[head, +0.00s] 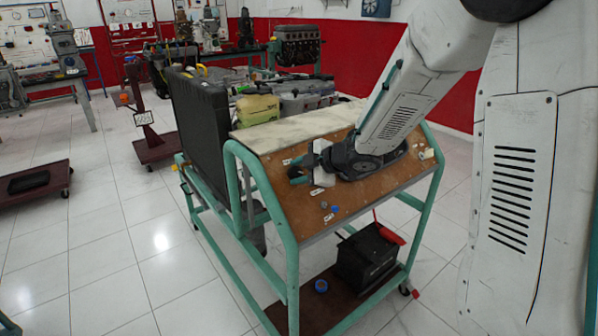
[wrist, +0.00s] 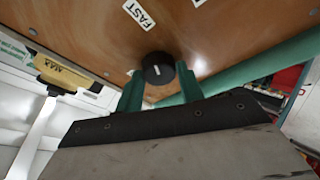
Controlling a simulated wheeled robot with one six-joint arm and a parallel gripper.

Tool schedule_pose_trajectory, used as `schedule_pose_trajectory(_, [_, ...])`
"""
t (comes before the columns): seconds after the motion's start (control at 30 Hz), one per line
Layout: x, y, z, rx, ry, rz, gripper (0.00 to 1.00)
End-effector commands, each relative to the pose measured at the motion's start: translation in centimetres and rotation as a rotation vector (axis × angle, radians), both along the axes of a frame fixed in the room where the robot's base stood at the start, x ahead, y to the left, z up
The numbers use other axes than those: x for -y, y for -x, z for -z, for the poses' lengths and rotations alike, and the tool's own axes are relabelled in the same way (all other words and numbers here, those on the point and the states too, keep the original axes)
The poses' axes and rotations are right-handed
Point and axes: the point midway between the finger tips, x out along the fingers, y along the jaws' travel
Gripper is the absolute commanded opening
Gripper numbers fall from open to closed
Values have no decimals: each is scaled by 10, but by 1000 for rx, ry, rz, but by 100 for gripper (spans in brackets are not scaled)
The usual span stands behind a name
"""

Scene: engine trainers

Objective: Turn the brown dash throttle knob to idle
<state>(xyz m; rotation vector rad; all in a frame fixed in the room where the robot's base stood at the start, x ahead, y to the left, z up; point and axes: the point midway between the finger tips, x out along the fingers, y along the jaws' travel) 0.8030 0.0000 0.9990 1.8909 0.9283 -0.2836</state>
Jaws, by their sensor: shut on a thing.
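The throttle knob (wrist: 158,68) is a round, dark, nearly black knob on the brown panel (wrist: 90,30). A short pale mark shows on its face. My gripper (wrist: 160,88) has its two green fingers on either side of the knob and is shut on it. A white label reading FAST (wrist: 138,14) is on the panel above the knob in the wrist view. In the head view my gripper (head: 298,171) is at the left part of the sloping panel (head: 365,190), and the knob cannot be made out there.
The panel sits in a green tube frame (head: 285,245). Small blue knobs (head: 335,208) are lower on the panel, and a pale knob (head: 427,154) is at its right. A black battery (head: 367,258) stands on the shelf below. The tiled floor (head: 120,240) at left is partly clear.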

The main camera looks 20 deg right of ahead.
Motion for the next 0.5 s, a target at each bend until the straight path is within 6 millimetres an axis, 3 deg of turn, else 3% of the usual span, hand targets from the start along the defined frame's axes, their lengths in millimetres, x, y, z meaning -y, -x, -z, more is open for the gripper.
schedule_pose_trajectory(0.5, [0,-1,-1,98,301,-284,15])
